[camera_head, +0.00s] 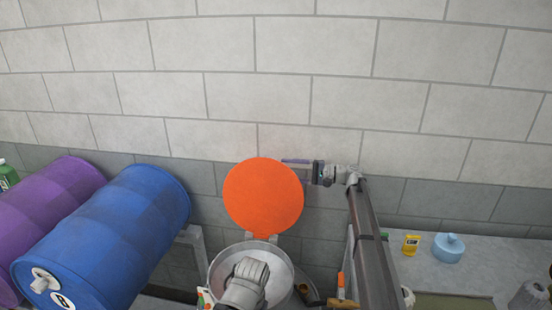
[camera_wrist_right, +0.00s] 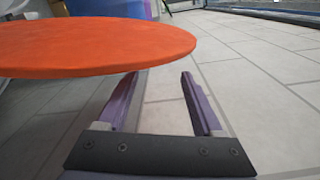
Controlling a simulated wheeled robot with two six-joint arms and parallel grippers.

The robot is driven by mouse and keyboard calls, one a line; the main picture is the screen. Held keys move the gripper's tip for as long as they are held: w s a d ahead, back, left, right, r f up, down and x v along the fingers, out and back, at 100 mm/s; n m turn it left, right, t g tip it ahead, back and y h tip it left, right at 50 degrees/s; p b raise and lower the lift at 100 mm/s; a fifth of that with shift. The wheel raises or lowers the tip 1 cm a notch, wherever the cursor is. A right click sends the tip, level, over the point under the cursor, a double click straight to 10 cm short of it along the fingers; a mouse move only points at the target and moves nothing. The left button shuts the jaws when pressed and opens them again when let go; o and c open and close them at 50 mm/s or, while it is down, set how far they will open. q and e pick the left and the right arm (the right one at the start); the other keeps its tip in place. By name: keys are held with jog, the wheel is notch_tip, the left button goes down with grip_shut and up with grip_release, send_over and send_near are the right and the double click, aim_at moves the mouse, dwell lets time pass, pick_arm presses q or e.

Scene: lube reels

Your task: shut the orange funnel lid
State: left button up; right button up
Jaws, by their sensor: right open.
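The orange funnel lid (camera_head: 263,198) stands raised at the back rim of the round metal funnel (camera_head: 218,268), so the funnel mouth is uncovered. My right gripper (camera_head: 286,161) points left beside the lid's upper right edge, its purple fingers partly behind it. A grey arm part of mine covers the middle of the funnel. My left gripper does not show.
A blue drum (camera_head: 130,225) and a purple drum (camera_head: 55,205) lie at the left. A bench (camera_head: 490,262) at the right holds a yellow bottle (camera_head: 411,244) and a light blue container (camera_head: 448,247). A block wall (camera_head: 300,100) stands behind.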

aim_at(266, 167)
jog(key=shift+a+r+g, duration=0.25)
jog(key=shift+r+g, duration=0.05)
jog(key=shift+r, duration=0.05)
jog(key=shift+s+a+r, duration=0.1)
jog(key=shift+s+r, duration=0.05)
jog(key=shift+s, duration=0.05)
jog(key=a, duration=0.2)
jog(key=w+a, duration=0.1)
jog(key=a, duration=0.4)
jog(key=shift+w+a, duration=0.25)
jog(key=shift+w, duration=0.1)
grip_shut()
dwell(0.8)
